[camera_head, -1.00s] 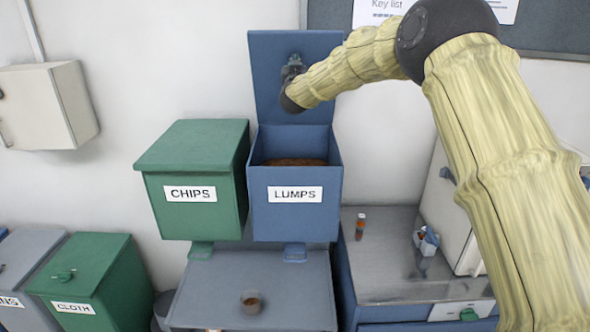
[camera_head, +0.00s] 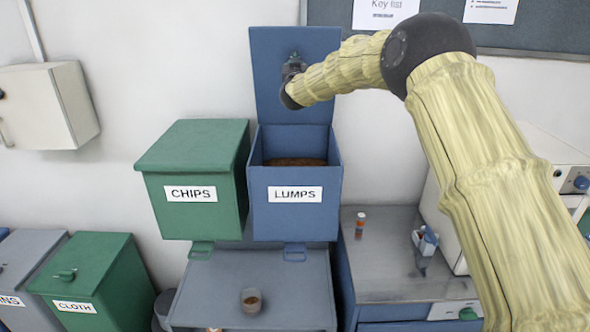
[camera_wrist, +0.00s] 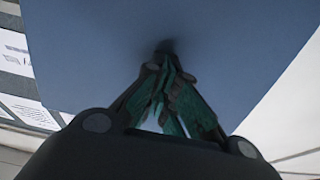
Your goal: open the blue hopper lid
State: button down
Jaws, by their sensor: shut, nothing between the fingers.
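The blue hopper (camera_head: 258,215), labelled LUMPS, stands with its blue lid (camera_head: 268,95) raised upright at the back. Brown material (camera_head: 295,161) shows inside the open top. My gripper (camera_head: 293,67) is at the front face of the raised lid, near its middle. In the wrist view my gripper (camera_wrist: 168,62) is shut with nothing between its fingers, and its tips are at or very close to the blue lid surface (camera_wrist: 240,60). Whether the tips touch the lid cannot be told.
A green hopper (camera_head: 180,220) labelled CHIPS, its lid down, stands left of the blue one. A small cup (camera_head: 251,300) stands on the grey shelf (camera_head: 300,280) below. A metal bench (camera_head: 385,275) at right holds a small bottle (camera_head: 360,225) and a small box (camera_head: 426,241).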

jog(key=shift+w, duration=0.6)
jog(key=shift+f+p+x, duration=0.2)
jog(key=shift+p+x, duration=0.2)
jog(key=shift+x, duration=0.4)
jog(key=shift+f+p+x, duration=0.2)
jog(key=shift+p+x, duration=0.2)
jog(key=shift+x, duration=0.35)
jog(key=shift+w, duration=0.45)
jog(key=shift+w+f+p, duration=0.25)
jog(key=shift+w+p, duration=0.2)
jog(key=shift+w, duration=0.35)
jog(key=shift+w+f+p, duration=0.2)
jog(key=shift+w+p, duration=0.2)
jog(key=shift+w, duration=0.4)
jog(key=shift+s, duration=0.1)
